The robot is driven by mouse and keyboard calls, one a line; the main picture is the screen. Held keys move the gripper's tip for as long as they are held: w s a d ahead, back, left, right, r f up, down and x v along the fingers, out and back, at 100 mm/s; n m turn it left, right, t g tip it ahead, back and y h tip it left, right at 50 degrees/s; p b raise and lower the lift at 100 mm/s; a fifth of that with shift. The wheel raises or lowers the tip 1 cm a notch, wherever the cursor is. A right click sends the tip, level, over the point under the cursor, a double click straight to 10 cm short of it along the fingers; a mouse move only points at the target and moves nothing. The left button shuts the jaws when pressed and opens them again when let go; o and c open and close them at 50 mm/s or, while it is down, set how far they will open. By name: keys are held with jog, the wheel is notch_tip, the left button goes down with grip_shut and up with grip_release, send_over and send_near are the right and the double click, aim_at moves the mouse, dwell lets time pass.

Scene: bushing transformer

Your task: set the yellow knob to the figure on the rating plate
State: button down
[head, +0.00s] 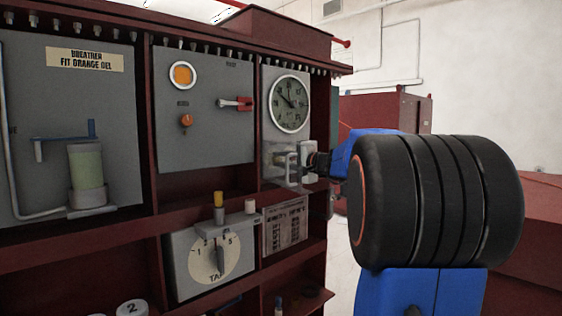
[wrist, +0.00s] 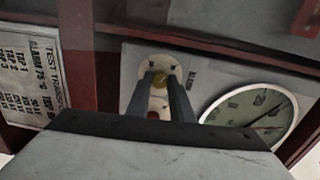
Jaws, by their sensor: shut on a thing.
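The yellow knob (wrist: 161,78) sits on a pale round dial, with a small ALARM label (wrist: 191,79) beside it. My gripper (wrist: 162,88) is shut on the knob, one finger on each side. The fingers hide much of the dial, so I cannot read the knob's setting. In the head view my gripper (head: 307,161) reaches the panel below the gauge, and the knob is hidden there. The rating plate (wrist: 27,75) is at the left of the wrist view, with a line reading ALARM 75°C. It also shows in the head view (head: 286,224), too small to read.
A round gauge (head: 290,104) is just above my gripper; it is at right in the wrist view (wrist: 252,118). A clear, cover-like part (head: 280,166) is beside my gripper. A TAP dial (head: 216,258), a red-handled switch (head: 236,104) and a shelf edge are nearby.

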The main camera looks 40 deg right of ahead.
jog(key=shift+f+n, duration=0.1)
jog(key=shift+n, duration=0.9)
jog(key=c, duration=1.6)
grip_release()
jog(key=shift+o, duration=0.2)
jog(key=s+d, duration=0.2)
jog(key=s, duration=1.5)
jog(key=shift+s+r, duration=0.15)
jog(key=shift+r, duration=0.2)
